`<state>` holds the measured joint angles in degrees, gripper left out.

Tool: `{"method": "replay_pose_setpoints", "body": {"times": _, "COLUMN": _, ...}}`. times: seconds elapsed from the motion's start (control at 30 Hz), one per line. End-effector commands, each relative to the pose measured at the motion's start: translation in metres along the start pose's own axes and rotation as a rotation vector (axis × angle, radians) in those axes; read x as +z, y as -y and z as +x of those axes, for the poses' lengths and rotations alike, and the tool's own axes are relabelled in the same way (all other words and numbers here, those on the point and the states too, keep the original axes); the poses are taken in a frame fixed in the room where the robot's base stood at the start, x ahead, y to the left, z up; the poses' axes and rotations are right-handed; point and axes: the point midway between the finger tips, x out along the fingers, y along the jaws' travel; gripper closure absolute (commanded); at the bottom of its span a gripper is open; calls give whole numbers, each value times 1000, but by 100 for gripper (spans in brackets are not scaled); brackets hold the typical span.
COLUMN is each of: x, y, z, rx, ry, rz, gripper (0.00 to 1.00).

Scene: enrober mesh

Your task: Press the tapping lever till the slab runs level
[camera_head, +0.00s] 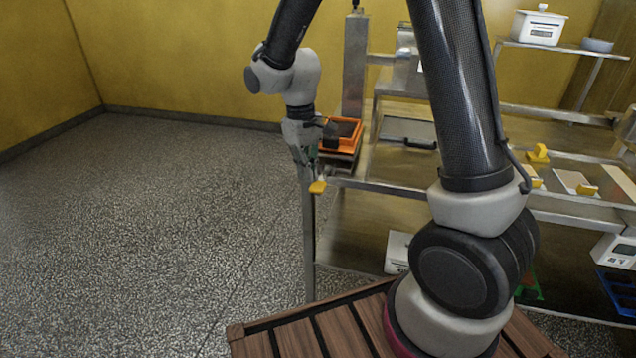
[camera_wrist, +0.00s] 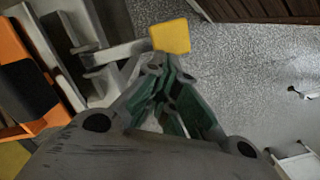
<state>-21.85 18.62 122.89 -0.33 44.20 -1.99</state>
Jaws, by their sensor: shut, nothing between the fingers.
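The tapping lever ends in a yellow pad (camera_head: 317,187), low at the front left corner of the metal frame. In the wrist view the pad (camera_wrist: 171,36) sits on a grey arm, just beyond my fingertips. My gripper (camera_head: 310,160) points down above the pad, shut and empty. In the wrist view its green-lined fingers (camera_wrist: 160,68) meet close to the pad; I cannot tell whether they touch it. A dark slab (camera_head: 344,129) lies in an orange tray (camera_head: 327,148) beside the gripper. Both also show at the wrist view's left edge. I cannot tell whether the slab is level.
A metal bench frame (camera_head: 385,186) runs to the right, with other yellow-handled parts (camera_head: 538,153) on it. A white lidded container (camera_head: 538,27) and a grey dish (camera_head: 597,45) stand on the upper shelf. Open speckled floor (camera_head: 150,220) lies to the left.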

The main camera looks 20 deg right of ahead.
Motion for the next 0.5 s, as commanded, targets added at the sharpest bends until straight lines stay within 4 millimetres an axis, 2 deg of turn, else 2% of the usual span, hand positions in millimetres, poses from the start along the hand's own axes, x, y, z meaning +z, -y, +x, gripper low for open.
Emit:
{"method": "replay_pose_setpoints", "body": {"times": 0.17, "x": 0, "y": 0, "z": -2, "rx": 0, "ry": -1, "rz": 0, "gripper": 100}}
{"method": "replay_pose_setpoints", "body": {"times": 0.27, "x": 0, "y": 0, "z": -10, "rx": 0, "ry": -2, "rz": 0, "gripper": 100}}
{"method": "replay_pose_setpoints", "body": {"times": 0.5, "x": -1, "y": 0, "z": -58, "rx": 0, "ry": -5, "rz": 0, "gripper": 100}}
